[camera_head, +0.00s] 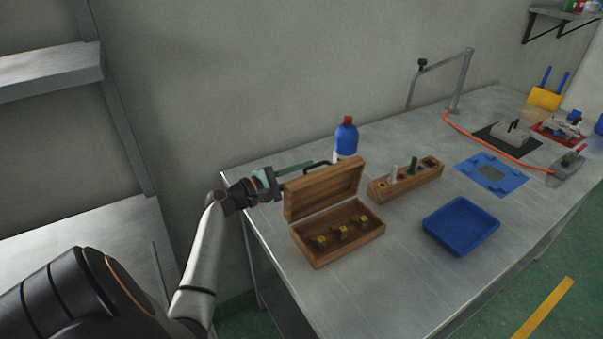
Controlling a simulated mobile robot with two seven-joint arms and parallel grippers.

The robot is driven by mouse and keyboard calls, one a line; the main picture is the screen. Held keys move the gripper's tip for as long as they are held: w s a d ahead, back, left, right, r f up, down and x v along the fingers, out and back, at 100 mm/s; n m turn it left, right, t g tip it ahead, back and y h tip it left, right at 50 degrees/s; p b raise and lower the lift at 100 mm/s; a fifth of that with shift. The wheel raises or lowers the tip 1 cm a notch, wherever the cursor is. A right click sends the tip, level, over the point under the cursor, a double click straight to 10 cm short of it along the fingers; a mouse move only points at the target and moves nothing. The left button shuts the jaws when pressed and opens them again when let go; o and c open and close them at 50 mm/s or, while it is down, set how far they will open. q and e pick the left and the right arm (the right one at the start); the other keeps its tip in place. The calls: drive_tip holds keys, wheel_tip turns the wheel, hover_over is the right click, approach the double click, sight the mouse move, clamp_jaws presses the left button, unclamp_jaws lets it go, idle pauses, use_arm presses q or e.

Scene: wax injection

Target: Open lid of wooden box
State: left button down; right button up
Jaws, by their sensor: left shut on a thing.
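The wooden box (337,247) stands near the left end of the metal table. Its lid (325,189) is raised, standing up and leaning along the back edge of the box. Several brass-coloured pieces (341,232) show in a row inside the open box. A black handle (317,165) shows above the lid's upper edge. My left gripper (283,181) is at the left back side of the lid and is shut on it. The exact contact is partly hidden behind the lid. My right gripper is not in view.
A wooden block with several holes (406,181) and a blue tray (460,225) are to the right. A blue mat (490,174) lies farther right. The table front by the box is clear.

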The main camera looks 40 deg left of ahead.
use_arm(q)
drive_tip(key=shift+a+r, duration=0.1)
drive_tip(key=shift+r, duration=0.5)
drive_tip(key=c, duration=0.9)
unclamp_jaws()
drive_tip(key=shift+f, duration=0.15)
drive_tip(key=shift+f, duration=0.15)
drive_tip(key=p+v, duration=0.1)
drive_tip(key=v, duration=1.1)
drive_tip(key=shift+s, duration=0.25)
